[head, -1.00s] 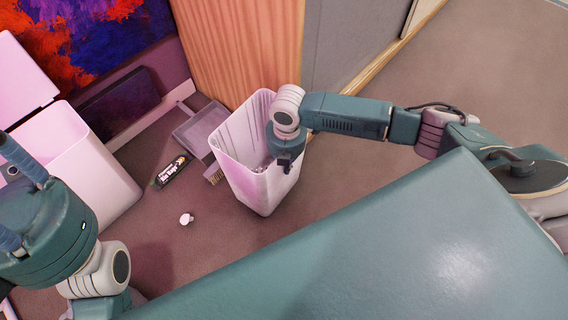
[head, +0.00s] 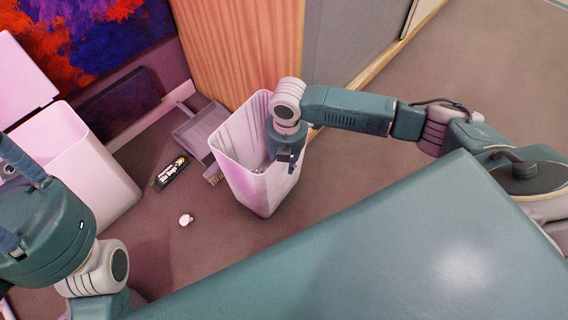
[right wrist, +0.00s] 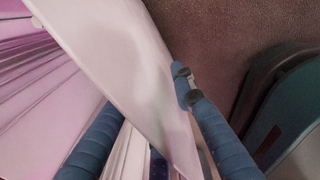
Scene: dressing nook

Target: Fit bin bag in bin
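A white bin (head: 258,185) stands upright on the floor. Pale, pleated lining that looks like the bin bag (head: 236,134) shows inside it; the pleats also show in the right wrist view (right wrist: 35,85). My right gripper (head: 288,166) is at the bin's near right rim. In the right wrist view its blue fingers (right wrist: 145,95) are apart, one on either side of the bin's wall (right wrist: 125,65). I cannot tell whether they touch it. My left gripper (head: 12,195) is at the left edge with its fingers apart, away from this bin and apparently empty.
A larger white container with a raised lid (head: 90,175) stands at left. A black bin-bags pack (head: 171,172), a grey dustpan (head: 198,130), a brush (head: 213,175) and a small white object (head: 186,220) lie on the floor. A wooden panel (head: 245,45) rises behind the bin.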

